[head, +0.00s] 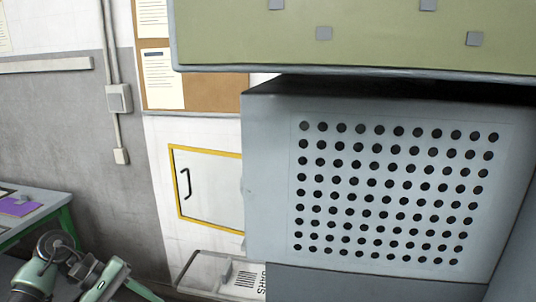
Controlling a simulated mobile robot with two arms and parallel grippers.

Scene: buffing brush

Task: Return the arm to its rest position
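Green and grey parts of my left arm show at the lower left corner, with a round dark joint. What looks like my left gripper (104,282) is at the bottom edge, partly cut off, and I cannot make out whether its fingers are open or shut. No held object is visible there. My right arm and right gripper are not in view. No buffing brush is visible.
A large grey cabinet (268,170) with a perforated panel fills the right side, under a green-faced box (370,40). A table (50,205) with a purple item (20,206) stands at the left. A white bin (208,268) with a printed label sits low beside the cabinet.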

